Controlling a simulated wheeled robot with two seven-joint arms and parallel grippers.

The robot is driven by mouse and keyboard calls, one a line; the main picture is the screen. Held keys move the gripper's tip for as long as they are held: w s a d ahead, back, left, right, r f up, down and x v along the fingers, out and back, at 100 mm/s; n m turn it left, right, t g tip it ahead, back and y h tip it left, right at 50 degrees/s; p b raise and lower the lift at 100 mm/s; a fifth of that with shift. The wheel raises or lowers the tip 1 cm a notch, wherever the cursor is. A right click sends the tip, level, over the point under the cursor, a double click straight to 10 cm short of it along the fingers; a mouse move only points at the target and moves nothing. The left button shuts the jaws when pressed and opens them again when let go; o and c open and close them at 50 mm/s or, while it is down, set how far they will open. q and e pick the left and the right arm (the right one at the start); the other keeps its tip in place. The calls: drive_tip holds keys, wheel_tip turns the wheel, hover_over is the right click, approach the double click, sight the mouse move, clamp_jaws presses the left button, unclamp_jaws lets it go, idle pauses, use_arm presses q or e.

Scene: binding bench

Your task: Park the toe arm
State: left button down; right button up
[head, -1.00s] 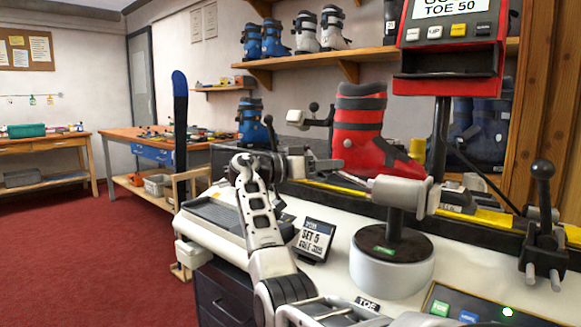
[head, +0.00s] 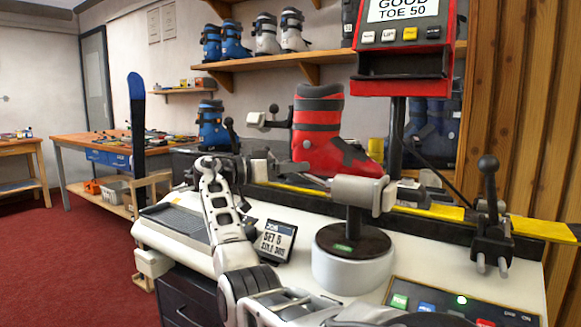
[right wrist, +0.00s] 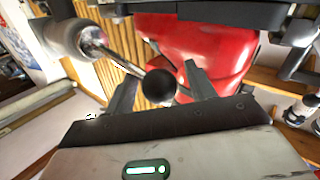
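The toe arm (head: 357,190) is a pale metal cylinder on a dark post above a round white base, in front of the red boot (head: 322,133). A thin rod runs left from it toward my right gripper (head: 283,169). In the right wrist view, the toe arm's cylinder (right wrist: 64,37) is at upper left, and its rod ends in a black ball knob (right wrist: 158,87). The knob sits between the open fingers of my right gripper (right wrist: 160,78), with gaps on both sides. The red boot is beyond it. My left gripper is not in view.
A red display unit (head: 403,45) reads "GOOD TOE 50". A black clamp with a ball-topped lever (head: 490,215) stands at right. A small sign (head: 277,241) and a button panel (head: 455,302) with a lit green light are on the white bench.

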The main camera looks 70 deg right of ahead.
drive_tip(key=shift+w, duration=0.1)
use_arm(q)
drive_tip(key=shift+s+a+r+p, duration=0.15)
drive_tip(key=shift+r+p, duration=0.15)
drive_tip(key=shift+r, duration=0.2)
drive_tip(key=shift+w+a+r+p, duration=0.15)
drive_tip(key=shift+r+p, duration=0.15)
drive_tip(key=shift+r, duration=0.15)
use_arm(e)
drive_tip(key=v, duration=1.6)
